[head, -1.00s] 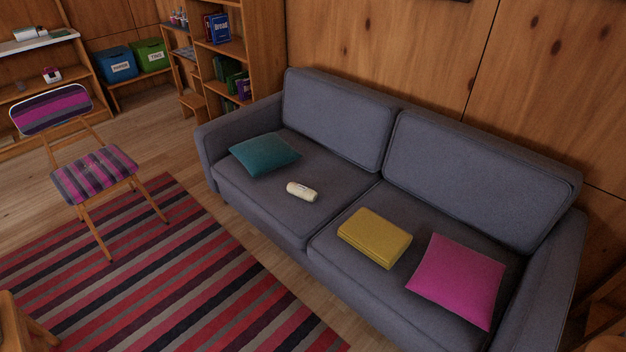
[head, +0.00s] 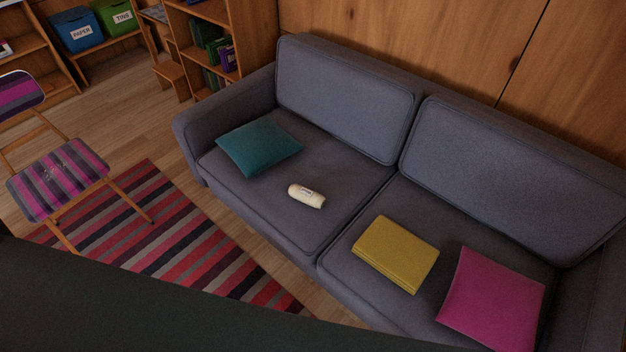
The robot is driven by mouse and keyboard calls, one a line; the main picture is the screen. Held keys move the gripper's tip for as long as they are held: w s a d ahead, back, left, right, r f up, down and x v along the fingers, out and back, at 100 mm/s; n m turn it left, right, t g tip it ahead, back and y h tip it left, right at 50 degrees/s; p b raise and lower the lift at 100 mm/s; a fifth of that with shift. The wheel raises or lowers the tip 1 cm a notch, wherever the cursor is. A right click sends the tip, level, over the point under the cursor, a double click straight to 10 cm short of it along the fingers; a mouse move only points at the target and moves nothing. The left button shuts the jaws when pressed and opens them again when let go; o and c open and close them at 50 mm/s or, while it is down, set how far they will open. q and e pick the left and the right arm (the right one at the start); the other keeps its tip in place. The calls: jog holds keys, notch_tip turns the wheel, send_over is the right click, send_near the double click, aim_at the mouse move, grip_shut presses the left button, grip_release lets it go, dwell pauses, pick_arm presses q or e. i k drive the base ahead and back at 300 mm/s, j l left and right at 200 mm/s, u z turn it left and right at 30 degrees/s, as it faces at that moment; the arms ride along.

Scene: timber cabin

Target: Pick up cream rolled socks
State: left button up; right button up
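The cream rolled socks (head: 306,196) lie on the left seat cushion of the grey sofa (head: 345,100), near its front edge. They form a small pale roll with a dark mark on top. Nothing touches them except the cushion. Neither of my grippers shows in the head view. A large dark shape fills the lower left of the picture and hides part of the floor and rug.
A teal cushion (head: 258,147) lies left of the socks. A folded yellow blanket (head: 396,253) and a pink cushion (head: 492,300) lie on the right seat. A striped chair (head: 58,178) stands at left on the wood floor near a striped rug (head: 190,240).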

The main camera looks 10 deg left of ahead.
aim_at(308, 197)
jog(key=i+j+z, duration=0.3)
jog(key=i+j, duration=0.4)
